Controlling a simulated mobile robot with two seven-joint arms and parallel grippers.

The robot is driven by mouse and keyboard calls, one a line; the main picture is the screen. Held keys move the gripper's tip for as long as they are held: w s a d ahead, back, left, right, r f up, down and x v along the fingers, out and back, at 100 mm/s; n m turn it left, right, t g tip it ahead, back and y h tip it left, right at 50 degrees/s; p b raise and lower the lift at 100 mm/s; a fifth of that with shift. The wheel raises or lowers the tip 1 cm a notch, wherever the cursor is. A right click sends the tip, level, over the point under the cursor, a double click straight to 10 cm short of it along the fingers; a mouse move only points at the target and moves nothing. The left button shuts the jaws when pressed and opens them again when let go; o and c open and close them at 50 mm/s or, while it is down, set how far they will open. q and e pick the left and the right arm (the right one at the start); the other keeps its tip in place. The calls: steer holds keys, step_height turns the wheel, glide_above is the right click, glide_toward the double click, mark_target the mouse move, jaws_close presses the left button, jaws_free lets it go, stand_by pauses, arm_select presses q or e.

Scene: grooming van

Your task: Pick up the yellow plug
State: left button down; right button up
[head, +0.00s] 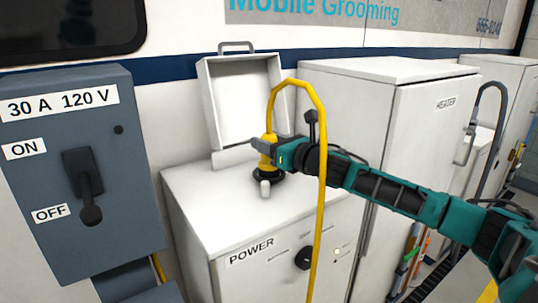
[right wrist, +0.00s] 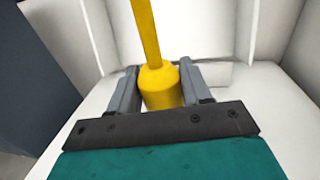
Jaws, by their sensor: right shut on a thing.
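The yellow plug (head: 265,160) stands upright at the top of the white power cabinet (head: 210,200), over a dark round base. A yellow cord rises from its top, loops over and hangs down in front of the cabinet. My right gripper (head: 270,147) is shut on the plug. In the right wrist view the plug (right wrist: 160,88) sits between the two grey fingers (right wrist: 158,85), with the cord running up from it. The plug's lower end is hidden by my gripper in that view. My left gripper is not in view.
An open white lid (head: 245,100) stands behind the plug. A grey switch box (head: 75,170) is at left, and a taller heater cabinet (head: 420,120) is at right.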

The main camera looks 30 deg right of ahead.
steer(key=shift+r, duration=0.1)
step_height(320, 180, up, 10)
steer(key=p, duration=0.3)
step_height(320, 180, up, 10)
stand_by(0.4)
stand_by(0.4)
